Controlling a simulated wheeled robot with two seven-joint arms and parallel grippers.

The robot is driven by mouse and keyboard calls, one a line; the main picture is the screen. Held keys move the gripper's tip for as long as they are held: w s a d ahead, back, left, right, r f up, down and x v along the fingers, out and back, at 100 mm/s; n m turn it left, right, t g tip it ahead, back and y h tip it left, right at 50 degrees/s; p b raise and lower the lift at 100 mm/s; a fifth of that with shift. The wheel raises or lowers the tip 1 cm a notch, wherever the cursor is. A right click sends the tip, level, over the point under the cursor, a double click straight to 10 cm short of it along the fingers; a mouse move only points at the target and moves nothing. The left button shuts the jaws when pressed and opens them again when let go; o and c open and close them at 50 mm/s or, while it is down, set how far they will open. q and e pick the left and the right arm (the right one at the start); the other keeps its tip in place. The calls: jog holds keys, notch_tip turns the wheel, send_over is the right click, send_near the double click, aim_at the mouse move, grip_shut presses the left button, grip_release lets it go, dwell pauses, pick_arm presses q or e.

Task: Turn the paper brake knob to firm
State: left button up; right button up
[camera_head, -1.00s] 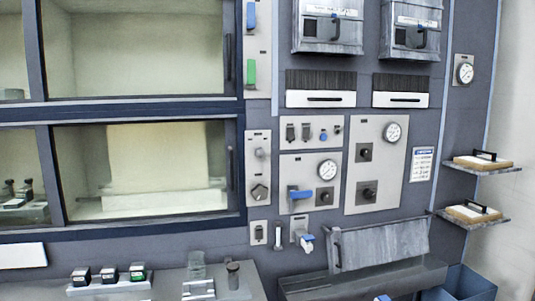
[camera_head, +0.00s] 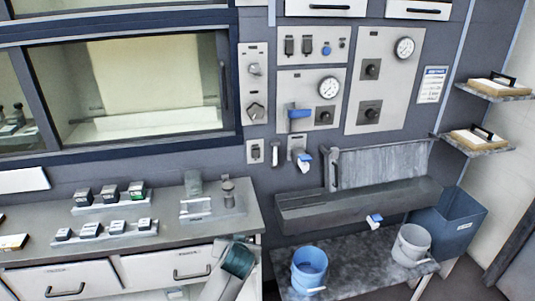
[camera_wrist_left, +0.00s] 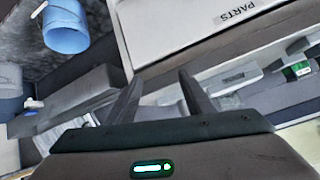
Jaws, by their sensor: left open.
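Several dark knobs sit on the grey wall panels in the head view, and their labels are too small to read, so I cannot tell which is the paper brake knob. Two square-backed knobs, an upper knob (camera_head: 372,69) and a lower knob (camera_head: 369,113), are on the right panel. Another knob (camera_head: 324,116) sits under a gauge, and a faceted knob (camera_head: 256,112) is on the narrow left panel. My left gripper (camera_wrist_left: 160,92) is open and empty in the left wrist view, well below the panels. My right gripper is not in view.
A bench with drawers (camera_head: 190,269) holds small boxes at the left. A grey trough (camera_head: 350,206) juts out below the panels. A blue bucket (camera_head: 309,271) and a white bucket (camera_head: 411,245) stand on a low shelf. A blue bin (camera_head: 452,225) is at right.

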pick_arm(q)
jog(key=w+d+r+t+y, duration=0.1)
jog(key=w+r, duration=0.4)
jog(key=r, duration=1)
jog(key=w+d+r+n+t+y, duration=0.1)
jog(key=w+d+r+t, duration=0.2)
jog(key=r, duration=1.2)
jog(key=w+d+r+n+t+y, duration=0.1)
jog(key=w+d+r+t, duration=0.2)
jog(key=r, duration=1.2)
jog(key=w+d, duration=0.2)
jog(key=w, duration=0.1)
jog(key=shift+w+p, duration=0.35)
jog(key=shift+w, duration=0.05)
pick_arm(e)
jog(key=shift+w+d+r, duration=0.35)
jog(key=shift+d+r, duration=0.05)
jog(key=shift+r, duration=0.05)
pick_arm(q)
jog(key=shift+r, duration=0.1)
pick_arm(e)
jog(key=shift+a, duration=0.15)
